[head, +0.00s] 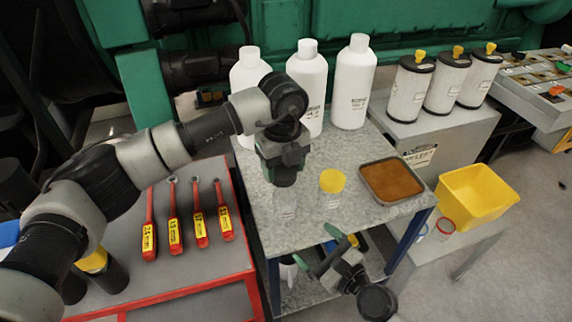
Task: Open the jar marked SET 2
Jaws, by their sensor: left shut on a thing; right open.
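Two small clear jars stand on the grey speckled tabletop (345,225). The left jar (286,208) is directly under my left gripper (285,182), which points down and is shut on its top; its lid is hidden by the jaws. The right jar (329,201) stands upright with a yellow lid (332,181) on it. Both have small labels, too small to read, so I cannot tell which is SET 2. My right gripper (328,254) is open and empty, low at the table's front edge, apart from both jars.
White bottles (357,85) stand at the back of the table. A rusty-brown tray (391,181) lies at the right. A yellow bin (478,195) and filter canisters (410,90) are beyond. Red-handled tools (198,215) lie on the red-edged cart (190,290) at left.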

